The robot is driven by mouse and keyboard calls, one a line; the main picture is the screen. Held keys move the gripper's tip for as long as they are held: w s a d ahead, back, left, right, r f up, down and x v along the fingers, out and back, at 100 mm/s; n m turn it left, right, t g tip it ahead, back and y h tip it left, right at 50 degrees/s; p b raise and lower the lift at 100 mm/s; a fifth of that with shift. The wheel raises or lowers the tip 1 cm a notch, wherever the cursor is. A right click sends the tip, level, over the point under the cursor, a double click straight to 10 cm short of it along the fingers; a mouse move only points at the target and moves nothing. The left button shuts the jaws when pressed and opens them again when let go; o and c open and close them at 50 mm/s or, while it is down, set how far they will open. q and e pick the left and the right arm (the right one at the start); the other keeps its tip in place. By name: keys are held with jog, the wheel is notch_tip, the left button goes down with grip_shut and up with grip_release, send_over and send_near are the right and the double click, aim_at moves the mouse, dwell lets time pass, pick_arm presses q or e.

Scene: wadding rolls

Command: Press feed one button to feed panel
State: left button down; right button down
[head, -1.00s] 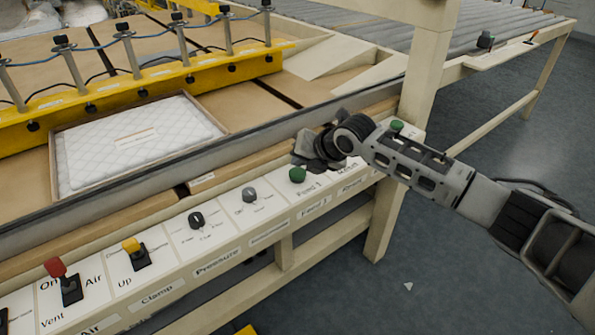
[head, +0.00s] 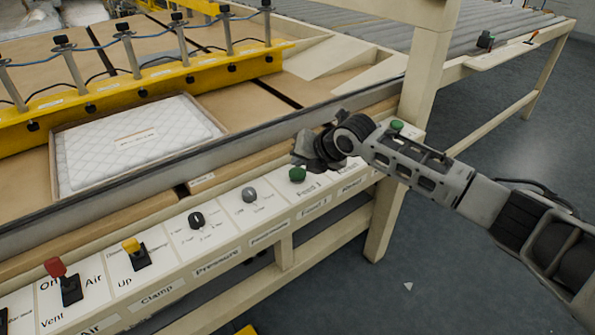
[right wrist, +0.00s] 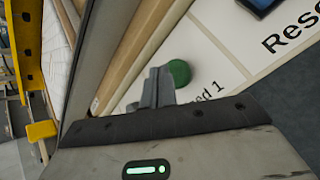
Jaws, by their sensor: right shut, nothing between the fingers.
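The green Feed 1 button (head: 297,174) sits on the white control strip along the machine's front edge. It also shows in the right wrist view (right wrist: 179,72), just beyond and beside my fingertips. My right gripper (head: 308,158) is shut and empty, its tips close above the button. In the right wrist view the closed fingers (right wrist: 158,88) overlap the button's left edge, and I cannot tell whether they touch it. The quilted white panel (head: 135,145) lies in a shallow frame on the machine bed. My left gripper is not in view.
A red-handled lever (head: 56,267), a yellow-handled lever (head: 131,245) and two knobs (head: 196,219) stand on the strip to the left. Another green button (head: 397,125) is to the right, near the post (head: 428,60). A yellow clamp bar (head: 150,95) crosses the bed.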

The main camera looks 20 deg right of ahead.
jog(key=shift+f, duration=0.1)
jog(key=shift+f, duration=0.35)
